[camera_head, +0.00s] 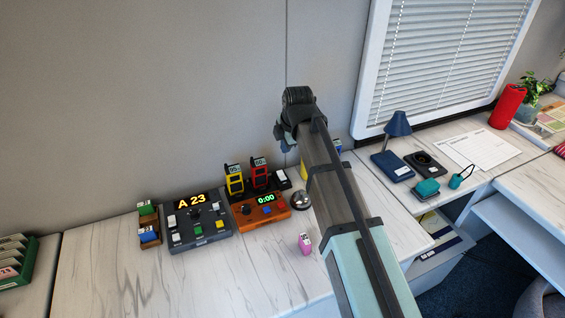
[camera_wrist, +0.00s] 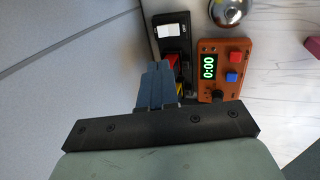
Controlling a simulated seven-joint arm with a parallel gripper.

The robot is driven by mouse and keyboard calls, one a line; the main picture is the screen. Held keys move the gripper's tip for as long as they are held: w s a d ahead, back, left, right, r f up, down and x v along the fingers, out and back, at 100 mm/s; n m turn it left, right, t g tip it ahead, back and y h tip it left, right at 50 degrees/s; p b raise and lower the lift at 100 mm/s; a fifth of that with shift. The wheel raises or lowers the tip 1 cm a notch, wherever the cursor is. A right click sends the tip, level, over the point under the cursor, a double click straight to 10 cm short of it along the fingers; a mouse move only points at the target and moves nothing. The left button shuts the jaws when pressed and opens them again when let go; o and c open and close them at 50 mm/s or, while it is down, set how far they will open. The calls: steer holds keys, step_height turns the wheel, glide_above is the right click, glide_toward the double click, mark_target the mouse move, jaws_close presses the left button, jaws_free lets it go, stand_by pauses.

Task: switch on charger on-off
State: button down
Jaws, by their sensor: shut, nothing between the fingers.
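The charger is a black base behind the orange timer box, with a yellow handset (camera_head: 235,181) and a red handset (camera_head: 259,176) standing in it. Its white on-off switch (camera_head: 282,180) is at the right end. In the wrist view the charger (camera_wrist: 184,45) runs up from my fingers, with the white switch (camera_wrist: 172,30) at its far end. My gripper (camera_head: 283,142) is shut and empty, above and behind the charger near the wall. In the wrist view my shut fingers (camera_wrist: 156,72) are beside the red and yellow handsets, covering part of them. Contact with them cannot be told.
The orange timer box (camera_head: 262,209) reading 0:00 stands before the charger, with a silver bell (camera_head: 301,200) to its right. A dark panel (camera_head: 198,222) showing A 23 is to the left. A pink object (camera_head: 304,244) stands in front. The front left desk is clear.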

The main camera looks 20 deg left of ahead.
mark_target(280, 172)
steer(key=x, duration=1.4)
steer(key=shift+w, duration=0.1)
stand_by(0.3)
steer(key=shift+w+a+f, duration=0.1)
steer(key=shift+a+f, duration=0.05)
steer(key=shift+a, duration=0.05)
steer(key=shift+d, duration=0.2)
steer(key=shift+s+d, duration=0.5)
steer(key=shift+s, duration=0.2)
